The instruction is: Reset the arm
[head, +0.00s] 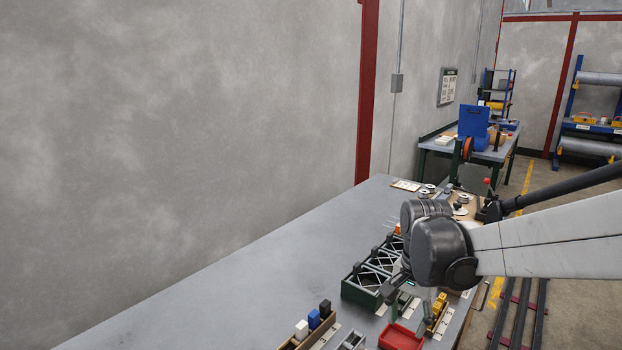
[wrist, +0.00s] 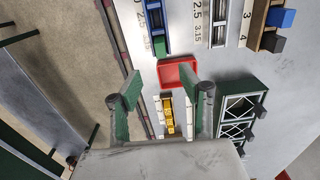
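My gripper (wrist: 162,88) is open in the wrist view, its two green-padded fingers wide apart with nothing held between them. It points down over the front part of the grey workbench (head: 240,275). A red tray (wrist: 178,72) lies below, just beyond the fingertips in that view.
A dark green rack with crossed wire panels (wrist: 239,107) stands close beside the gripper. Blocks in white, blue (head: 314,319) and black sit in a wooden holder nearer the front. The bench's left part is clear. A wall runs along its far side.

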